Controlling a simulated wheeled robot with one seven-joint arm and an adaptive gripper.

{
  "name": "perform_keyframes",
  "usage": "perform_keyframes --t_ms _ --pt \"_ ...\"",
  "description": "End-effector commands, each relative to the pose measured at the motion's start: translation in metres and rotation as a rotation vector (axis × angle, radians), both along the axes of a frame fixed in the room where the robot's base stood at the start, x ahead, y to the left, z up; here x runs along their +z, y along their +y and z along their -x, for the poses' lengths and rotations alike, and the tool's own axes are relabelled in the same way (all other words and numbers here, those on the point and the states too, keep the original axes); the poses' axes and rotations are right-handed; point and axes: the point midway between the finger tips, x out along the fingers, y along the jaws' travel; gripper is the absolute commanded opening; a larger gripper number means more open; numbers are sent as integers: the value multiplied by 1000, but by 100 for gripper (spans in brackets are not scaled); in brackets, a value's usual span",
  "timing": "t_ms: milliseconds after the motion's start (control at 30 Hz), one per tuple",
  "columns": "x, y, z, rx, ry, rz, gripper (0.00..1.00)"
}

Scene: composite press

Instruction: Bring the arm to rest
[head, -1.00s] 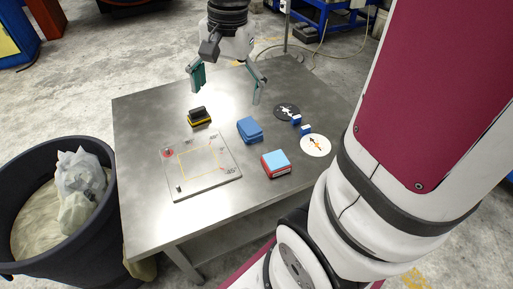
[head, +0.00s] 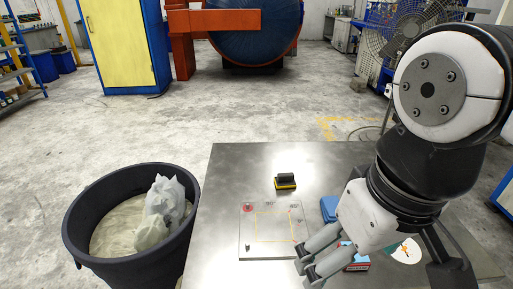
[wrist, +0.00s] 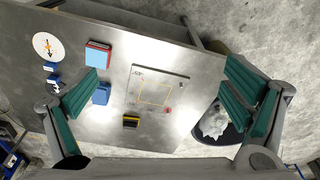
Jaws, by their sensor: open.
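My gripper (head: 385,265) is open and empty, with its fingers spread wide in the wrist view (wrist: 160,74). In the head view it hangs above the right part of the metal table (head: 235,165), in front of several objects. My wrist and forearm rise to the upper right. From the wrist view, the fingers frame the table top from above. The gripper partly hides a blue block (head: 328,208), a red and light-blue box (head: 357,264) and a white disc with an orange arrow (head: 404,250).
A plate with a yellow outline (head: 258,240) and a black-and-yellow block (head: 285,181) lie on the table. A black bin (head: 80,225) with a white bag stands left of it. A yellow-doored cabinet (head: 122,42) and a large blue-and-orange machine (head: 255,35) stand far behind. The floor between is open.

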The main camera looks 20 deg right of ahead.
Motion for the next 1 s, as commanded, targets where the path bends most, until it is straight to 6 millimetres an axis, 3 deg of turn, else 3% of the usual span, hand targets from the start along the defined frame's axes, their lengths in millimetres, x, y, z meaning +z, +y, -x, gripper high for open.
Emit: perform_keyframes --t_ms 367,667,1000 --pt "0 0 0 -3 -1 -1 94" --pt "50 -1 -2 -2 -71 3 94" --pt "124 -3 0 -1 -189 9 94"
